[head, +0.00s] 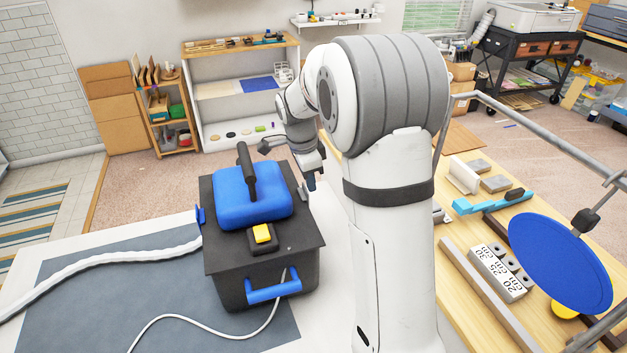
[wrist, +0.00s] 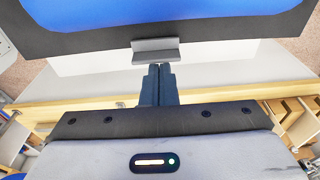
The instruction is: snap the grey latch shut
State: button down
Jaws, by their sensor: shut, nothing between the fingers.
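A black box (head: 262,291) with a raised blue lid panel (head: 230,212) and a dark top handle stands on the table. The grey latch (wrist: 155,50) is on the box's edge, near the centre of the wrist view. In the head view it is small, at the box's right side, and hard to make out. My gripper (wrist: 160,67) is shut and empty, its dark fingertips right at the latch's lower edge in the wrist view; I cannot tell whether they touch. My gripper also shows in the head view (head: 311,186), beside the box's right edge.
A blue latch (head: 199,215) is on the box's left side, a yellow switch (head: 262,234) and blue handle (head: 274,289) at its front. A white hose (head: 100,262) and thin cable lie on the left. A wooden bench (head: 455,285) with tools is on the right.

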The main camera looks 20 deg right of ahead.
jog(key=shift+r, duration=0.1)
notch_tip(320, 180, up, 11)
jog(key=shift+d, duration=0.35)
dwell(0.6)
